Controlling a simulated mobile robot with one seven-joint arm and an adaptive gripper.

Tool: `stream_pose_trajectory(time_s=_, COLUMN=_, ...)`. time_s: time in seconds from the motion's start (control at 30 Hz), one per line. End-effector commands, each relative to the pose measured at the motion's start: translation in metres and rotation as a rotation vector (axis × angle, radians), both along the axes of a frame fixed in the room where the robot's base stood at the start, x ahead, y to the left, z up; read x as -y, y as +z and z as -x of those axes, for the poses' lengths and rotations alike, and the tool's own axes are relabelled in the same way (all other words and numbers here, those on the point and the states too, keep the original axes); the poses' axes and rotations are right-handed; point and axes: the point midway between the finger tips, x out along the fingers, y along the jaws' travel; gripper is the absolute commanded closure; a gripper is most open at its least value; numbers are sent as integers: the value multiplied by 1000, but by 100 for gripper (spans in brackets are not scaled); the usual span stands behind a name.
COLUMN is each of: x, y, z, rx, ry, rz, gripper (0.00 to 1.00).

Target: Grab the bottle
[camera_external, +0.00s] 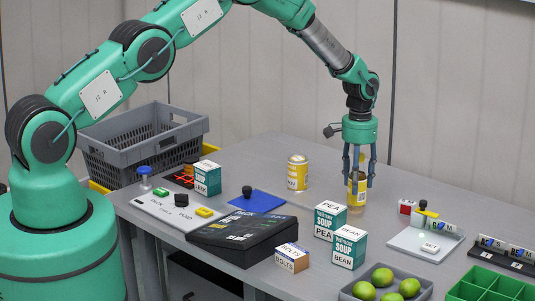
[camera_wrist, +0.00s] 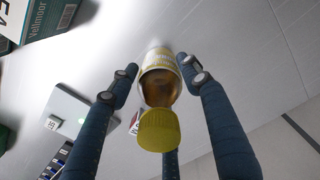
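The bottle (camera_external: 357,193) has a yellow label and stands upright on the grey table. In the wrist view it has an amber body (camera_wrist: 160,84) and a round yellow cap (camera_wrist: 158,130). My gripper (camera_external: 359,180) points straight down over it, with blue fingers on both sides of its upper part. In the wrist view my gripper (camera_wrist: 158,68) is open, the fingertips on either side of the bottle. A gap shows on the left; the right fingertip looks close, and contact cannot be told. The third finger is mostly hidden behind the cap.
A yellow can (camera_external: 297,173) stands to the left. A pea soup box (camera_external: 329,220) and a bean soup box (camera_external: 348,248) are in front. A white scale (camera_external: 425,244) lies to the right, and limes fill a grey tray (camera_external: 350,293).

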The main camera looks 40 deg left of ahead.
Motion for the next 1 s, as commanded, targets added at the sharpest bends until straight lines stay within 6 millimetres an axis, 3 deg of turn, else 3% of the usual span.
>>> stream_pose_trajectory(time_s=0.03, x=0, y=0, z=0, rx=0, ry=0, rz=0, gripper=67)
stream_pose_trajectory(time_s=0.2, x=0, y=1, z=0, rx=1, ry=0, rz=0, gripper=97)
stream_pose_trajectory(time_s=0.63, x=0, y=9, z=-1, rx=1, ry=0, rz=0, gripper=97)
stream_pose_trajectory(time_s=1.0, x=0, y=53, z=-1, rx=4, ry=0, rz=0, gripper=97)
